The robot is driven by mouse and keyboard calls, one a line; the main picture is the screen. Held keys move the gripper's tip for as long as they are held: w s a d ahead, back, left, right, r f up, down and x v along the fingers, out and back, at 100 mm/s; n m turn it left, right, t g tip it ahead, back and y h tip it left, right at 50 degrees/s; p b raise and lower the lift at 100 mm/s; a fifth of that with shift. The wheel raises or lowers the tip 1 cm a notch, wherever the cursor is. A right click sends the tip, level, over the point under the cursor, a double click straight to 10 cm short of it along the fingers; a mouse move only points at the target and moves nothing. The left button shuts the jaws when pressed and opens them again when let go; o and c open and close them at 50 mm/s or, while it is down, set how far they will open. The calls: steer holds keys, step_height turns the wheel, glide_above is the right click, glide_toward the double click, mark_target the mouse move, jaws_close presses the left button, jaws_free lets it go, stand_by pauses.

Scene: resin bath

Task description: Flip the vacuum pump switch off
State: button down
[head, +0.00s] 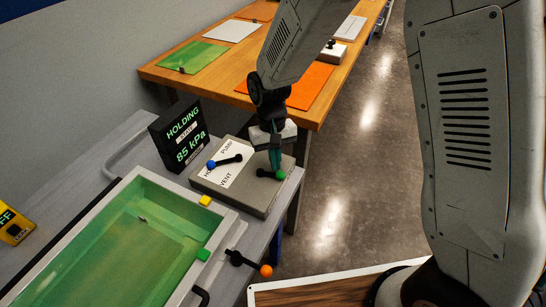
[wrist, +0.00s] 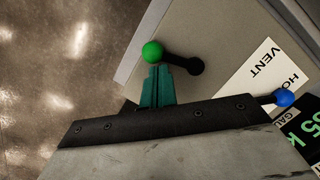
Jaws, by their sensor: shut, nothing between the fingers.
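A grey control box (head: 262,205) on the grey bench carries two black levers. One has a blue knob (head: 211,164) and lies over a white label reading PUMP and VENT, with a third word partly hidden. The other has a green knob (head: 280,174), which also shows in the wrist view (wrist: 152,51). My gripper (head: 275,167) is shut and empty, its teal fingertips right at the green knob; I cannot tell whether they touch. No label names either lever as the vacuum pump switch. A yellow box (head: 14,228) with partly cut-off lettering ending in FF stands at the left edge.
A black display (head: 178,135) reads HOLDING and 85 kPa. A green-lined bath (head: 110,250) fills the near left, with an orange-knobbed lever (head: 250,264) at its corner. A wooden table (head: 165,76) with coloured sheets stands behind. Open floor (head: 345,180) lies to the right.

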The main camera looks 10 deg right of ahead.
steer(key=m, duration=0.1)
steer(key=s+m, duration=0.1)
steer(key=m, duration=0.1)
steer(key=m+y, duration=0.1)
steer(key=shift+s+d+m, duration=0.1)
steer(key=shift+s+m, duration=0.3)
steer(key=m, duration=0.1)
steer(key=s+m, duration=0.1)
steer(key=m, duration=0.1)
steer(key=shift+s+a+m+y, duration=0.15)
steer(key=shift+a+m+y, duration=0.15)
steer(key=shift+y, duration=0.1)
steer(key=shift+s, duration=0.15)
steer(key=shift+s+a, duration=0.1)
steer(key=v, duration=0.7)
steer(key=shift+r, duration=0.4)
